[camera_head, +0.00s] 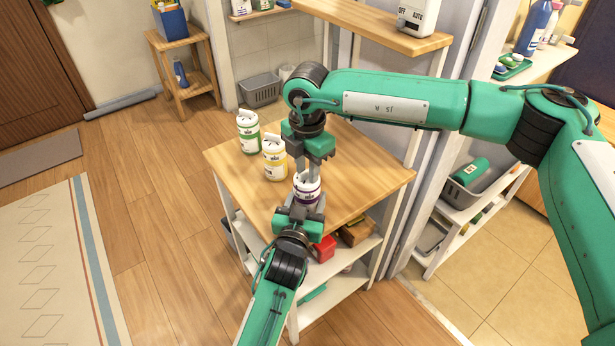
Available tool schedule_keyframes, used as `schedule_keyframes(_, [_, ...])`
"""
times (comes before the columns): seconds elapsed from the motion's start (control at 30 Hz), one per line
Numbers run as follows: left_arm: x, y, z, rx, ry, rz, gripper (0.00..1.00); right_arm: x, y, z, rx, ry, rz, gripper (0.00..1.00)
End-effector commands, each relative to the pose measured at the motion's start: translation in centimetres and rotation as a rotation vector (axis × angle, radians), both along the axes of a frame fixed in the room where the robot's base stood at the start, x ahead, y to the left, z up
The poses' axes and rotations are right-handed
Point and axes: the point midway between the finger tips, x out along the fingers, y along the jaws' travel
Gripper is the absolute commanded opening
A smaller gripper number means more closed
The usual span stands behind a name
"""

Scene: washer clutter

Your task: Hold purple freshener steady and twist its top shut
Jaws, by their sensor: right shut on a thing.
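The purple freshener (307,188), a small white bottle with a purple label, stands upright near the front of the wooden tabletop. My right gripper (313,172) points down from above and is shut on the freshener's top, which its fingers mostly hide. My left gripper (304,205) reaches in from the front, low down, with its fingers on either side of the bottle's body. Whether those fingers press on the bottle cannot be made out. The lower part of the bottle is partly hidden by the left gripper.
A green-labelled bottle (249,133) and a yellow-labelled bottle (275,158) stand close by on the tabletop (365,185), to the left and behind. The tabletop's right side is clear. A red box (325,249) sits on the shelf below. A wooden wall shelf (375,27) hangs behind.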

Motion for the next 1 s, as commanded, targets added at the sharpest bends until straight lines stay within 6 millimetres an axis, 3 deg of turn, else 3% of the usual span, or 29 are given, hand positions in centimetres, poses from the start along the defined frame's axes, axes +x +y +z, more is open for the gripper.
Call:
schedule_keyframes(0.03, [-0.11,-0.58,0.64,-0.008,-0.018,-0.010,0.29,-0.46,0.09,-1.62,-0.004,0.015,-0.047,0.11])
schedule_keyframes(0.4, [-0.09,-0.59,0.69,-0.008,-0.019,-0.010,0.29,-0.44,0.09,-1.64,-0.002,0.016,-0.361,0.09])
schedule_keyframes(0.63, [-0.09,-0.59,0.70,-0.008,-0.019,-0.010,0.29,-0.41,0.07,-1.63,-0.002,0.015,-0.368,0.08])
schedule_keyframes(0.67, [-0.09,-0.59,0.70,-0.008,-0.019,-0.010,0.29,-0.41,0.07,-1.63,-0.002,0.015,-0.368,0.25])
schedule_keyframes(1.0, [-0.07,-0.60,0.71,-0.008,-0.019,-0.010,0.29,-0.45,0.08,-1.62,-0.002,0.016,-0.366,0.25])
